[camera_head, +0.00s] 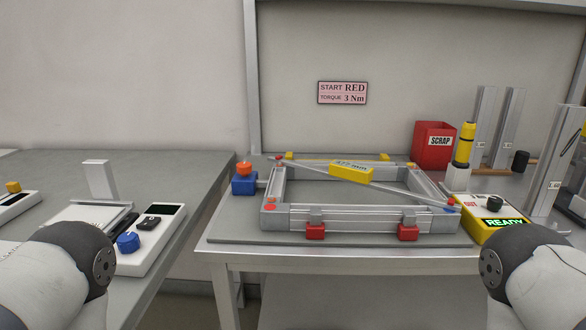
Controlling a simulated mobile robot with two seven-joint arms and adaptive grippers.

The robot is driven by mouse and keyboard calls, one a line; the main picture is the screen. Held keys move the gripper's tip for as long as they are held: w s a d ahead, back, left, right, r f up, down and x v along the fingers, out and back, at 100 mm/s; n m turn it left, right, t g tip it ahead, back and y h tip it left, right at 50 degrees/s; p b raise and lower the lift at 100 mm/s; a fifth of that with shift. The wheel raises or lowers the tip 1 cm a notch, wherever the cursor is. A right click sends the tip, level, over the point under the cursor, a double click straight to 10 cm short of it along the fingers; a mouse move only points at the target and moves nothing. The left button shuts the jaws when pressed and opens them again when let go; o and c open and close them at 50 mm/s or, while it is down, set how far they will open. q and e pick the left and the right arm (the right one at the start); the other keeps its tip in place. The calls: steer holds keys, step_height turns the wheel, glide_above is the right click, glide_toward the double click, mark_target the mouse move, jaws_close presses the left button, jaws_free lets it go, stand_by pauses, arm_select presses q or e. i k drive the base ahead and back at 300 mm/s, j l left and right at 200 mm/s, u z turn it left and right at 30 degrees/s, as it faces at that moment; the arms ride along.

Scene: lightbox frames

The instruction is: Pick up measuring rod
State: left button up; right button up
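The measuring rod (408,193) is a thin grey bar with a yellow display box (351,172) on its middle. It lies diagonally across a rectangular aluminium frame (360,218), from the back left corner to the front right corner. The writing on the box is too small to read. Parts of my arms show at the lower left and lower right, well apart from the rod. Neither gripper is in view.
The frame lies on a grey board (240,234) on the table, with red clamps (316,231) at its front. A blue block (244,184) stands left, a yellow READY box (492,220) right. A red SCRAP bin (434,146) and upright profiles stand behind.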

mark_target(342, 170)
steer(key=i+l, duration=0.2)
steer(key=i, duration=0.2)
steer(key=i+l, duration=0.2)
steer(key=i, duration=0.2)
steer(key=i+l, duration=0.2)
steer(key=i, duration=0.2)
steer(key=l+z, duration=0.05)
